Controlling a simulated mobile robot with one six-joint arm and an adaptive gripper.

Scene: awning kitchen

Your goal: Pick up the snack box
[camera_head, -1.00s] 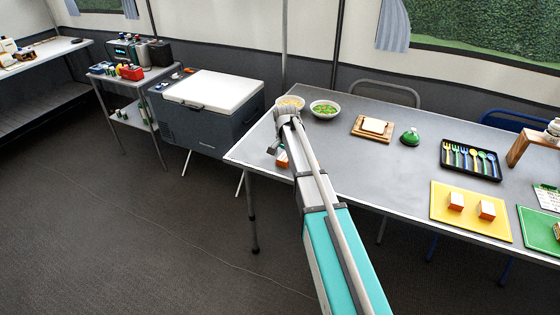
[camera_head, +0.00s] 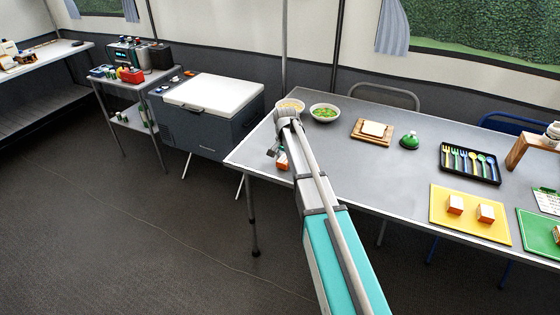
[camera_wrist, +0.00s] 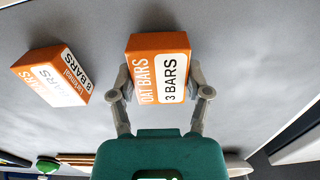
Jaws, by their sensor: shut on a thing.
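The snack box (camera_wrist: 158,70) is orange and white, lettered OAT BARS and 3 BARS. In the wrist view it stands between the two grey fingers of my gripper (camera_wrist: 160,84), which press on its sides. A second box of the same look (camera_wrist: 52,76) lies tilted in the picture to its left, apart from the fingers. In the head view my gripper (camera_head: 275,143) is over the table's left end, partly hidden by my own arm. An orange and white box (camera_head: 282,161) shows just below it; I cannot tell which of the two it is.
The grey table (camera_head: 345,170) holds two bowls, a wooden board (camera_head: 372,139), a green dome (camera_head: 410,140), a black cutlery tray (camera_head: 470,177) and a yellow board (camera_head: 440,220) with two small boxes. A cooler (camera_head: 210,125) stands left of the table.

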